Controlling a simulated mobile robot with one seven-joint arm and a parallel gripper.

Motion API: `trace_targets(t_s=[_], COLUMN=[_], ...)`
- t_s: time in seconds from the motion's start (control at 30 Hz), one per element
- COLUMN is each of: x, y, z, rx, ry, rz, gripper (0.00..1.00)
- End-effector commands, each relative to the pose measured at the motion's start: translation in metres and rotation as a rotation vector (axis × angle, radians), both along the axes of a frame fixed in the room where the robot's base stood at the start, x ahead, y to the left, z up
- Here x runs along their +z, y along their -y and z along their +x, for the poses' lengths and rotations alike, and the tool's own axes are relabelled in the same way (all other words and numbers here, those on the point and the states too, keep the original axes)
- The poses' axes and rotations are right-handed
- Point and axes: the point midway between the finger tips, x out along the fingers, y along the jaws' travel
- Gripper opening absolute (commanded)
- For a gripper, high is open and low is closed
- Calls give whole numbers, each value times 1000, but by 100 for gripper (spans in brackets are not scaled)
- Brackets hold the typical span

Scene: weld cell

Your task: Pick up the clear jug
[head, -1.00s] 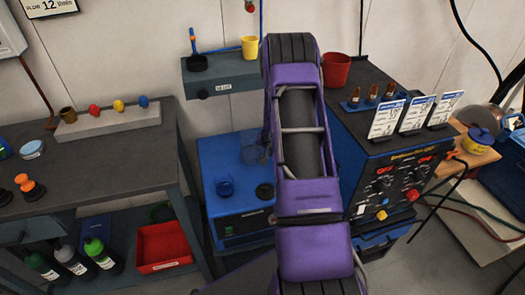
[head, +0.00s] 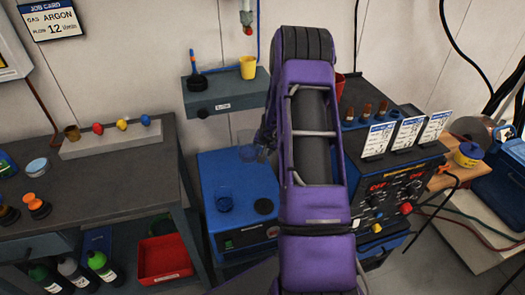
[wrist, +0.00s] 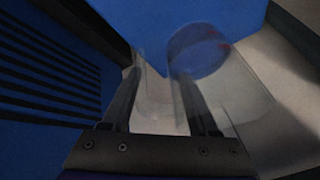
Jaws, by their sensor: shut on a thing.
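The clear jug (head: 246,146) is see-through and shows just left of my arm in the head view, above the back part of the blue cabinet top (head: 240,184). My gripper (head: 264,140) is mostly hidden behind my arm there. In the wrist view, my gripper (wrist: 163,95) is shut on the clear jug (wrist: 238,95), its dark fingers showing through or against the clear wall. The jug appears lifted off the cabinet.
A wall shelf (head: 225,97) with a yellow cup (head: 248,67) is behind the jug. The welding machine (head: 385,185) with several cards stands right of my arm. A grey workbench (head: 100,180) is at the left.

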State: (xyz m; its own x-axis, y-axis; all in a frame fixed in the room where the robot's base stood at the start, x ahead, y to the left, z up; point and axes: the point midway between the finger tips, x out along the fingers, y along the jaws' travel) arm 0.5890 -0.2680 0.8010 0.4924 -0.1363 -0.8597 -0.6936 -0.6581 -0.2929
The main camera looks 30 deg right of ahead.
Motion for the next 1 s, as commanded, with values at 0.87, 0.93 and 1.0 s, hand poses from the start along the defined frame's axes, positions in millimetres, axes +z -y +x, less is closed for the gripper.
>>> trace_targets(t_s=[0.87,0.93,1.0], x=[12,12,12], y=[0,0,0], z=[0,0,0], rx=[0,0,0], ry=[0,0,0], rz=[0,0,0], gripper=[0,0,0])
